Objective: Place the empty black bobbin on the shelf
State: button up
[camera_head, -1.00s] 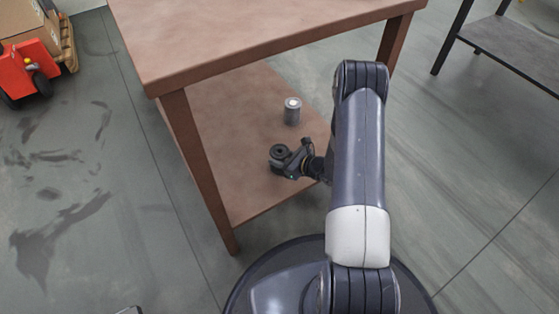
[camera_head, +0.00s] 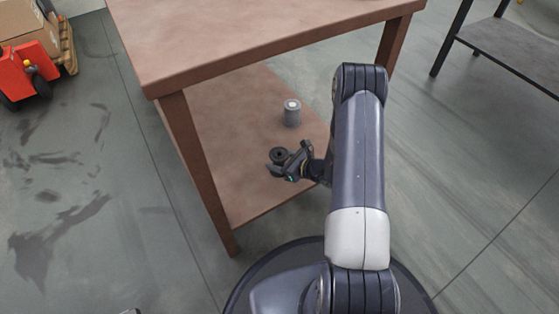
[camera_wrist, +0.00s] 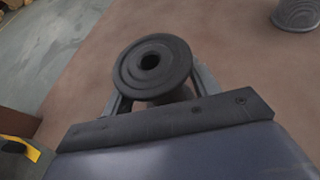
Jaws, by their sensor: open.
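The black bobbin (camera_head: 279,155) stands upright on the brown lower shelf (camera_head: 225,120) of the table, near its front edge. In the wrist view the bobbin (camera_wrist: 153,66) shows its round top flange and dark centre hole. My gripper (camera_head: 281,169) is open around the bobbin, with a finger on each side of it. In the wrist view the fingers of my gripper (camera_wrist: 160,95) flank the bobbin's lower part. The bobbin's base is hidden by the gripper, so contact with the shelf is hard to tell.
A grey spool (camera_head: 291,113) stands behind the bobbin on the same shelf, also in the wrist view (camera_wrist: 297,12). The brown tabletop (camera_head: 260,35) overhangs the shelf, with a leg (camera_head: 200,170) at the left. The shelf is clear left of the bobbin.

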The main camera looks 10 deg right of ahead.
jog(key=p+v, duration=0.4)
jog(key=v, duration=0.8)
jog(key=shift+c, duration=0.6)
